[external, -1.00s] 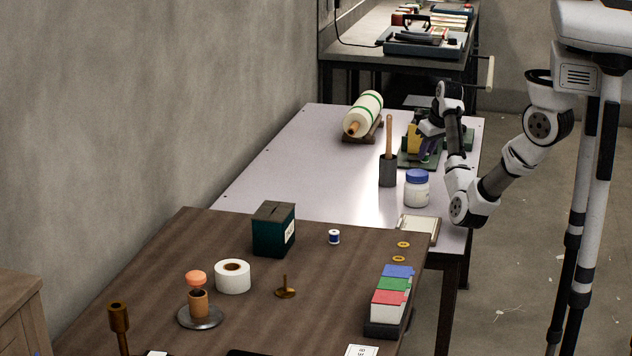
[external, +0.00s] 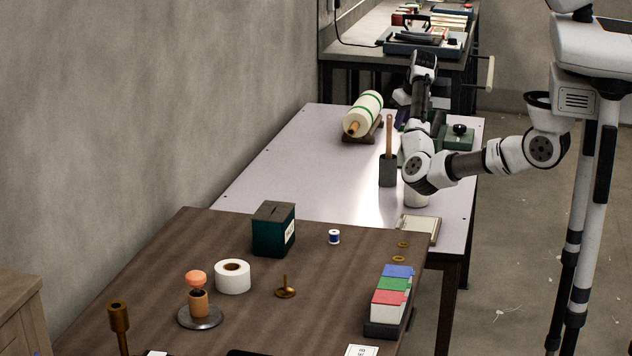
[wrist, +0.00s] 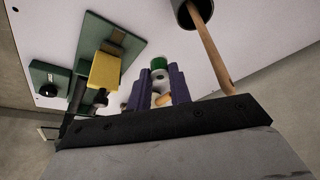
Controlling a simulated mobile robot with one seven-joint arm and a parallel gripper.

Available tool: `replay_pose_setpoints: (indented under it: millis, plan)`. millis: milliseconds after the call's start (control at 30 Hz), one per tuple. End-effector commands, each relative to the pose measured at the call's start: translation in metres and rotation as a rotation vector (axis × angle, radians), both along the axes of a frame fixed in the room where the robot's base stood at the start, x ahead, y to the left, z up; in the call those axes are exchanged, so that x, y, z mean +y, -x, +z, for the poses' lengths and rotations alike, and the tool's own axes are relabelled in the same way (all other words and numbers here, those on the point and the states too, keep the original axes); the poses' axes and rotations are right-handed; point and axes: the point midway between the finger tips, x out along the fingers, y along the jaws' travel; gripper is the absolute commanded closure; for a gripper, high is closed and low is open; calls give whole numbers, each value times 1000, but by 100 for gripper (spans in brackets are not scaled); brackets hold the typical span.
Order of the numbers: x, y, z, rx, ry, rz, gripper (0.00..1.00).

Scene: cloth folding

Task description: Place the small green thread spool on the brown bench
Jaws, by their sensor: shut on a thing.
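My gripper (wrist: 160,76) shows in the wrist view with its purple fingers shut on the small green thread spool (wrist: 158,63). The spool's green top and a pale end show between the fingertips. In the external view my gripper (external: 401,117) is mostly hidden by my arm, above the far white table, and the spool cannot be made out there. The brown bench (external: 335,295) stands in the foreground, with a bare stretch around its middle.
The bench holds a teal box (external: 272,232), a blue spool (external: 334,237), a white roll (external: 233,279), a brass spindle (external: 285,290) and a card box (external: 388,300). On the white table, a dark cup (external: 388,172) with a wooden stick stands close by my arm, and a jar (external: 416,196) is partly hidden.

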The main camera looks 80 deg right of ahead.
Motion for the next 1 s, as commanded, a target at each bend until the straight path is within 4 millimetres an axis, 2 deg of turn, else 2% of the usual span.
replay_pose_setpoints:
  millis: [100,233,467,567,700,833,1000]
  plan:
    - [7,-20,18,-5,1,4,100]
    - [15,-35,37,-4,0,5,100]
    - [82,-84,56,-1,1,123,100]
    - [123,-108,66,-2,1,193,100]
    - [193,-139,80,-2,0,300,100]
    - [260,-159,91,-1,0,403,100]
    - [352,-172,105,-3,0,541,100]
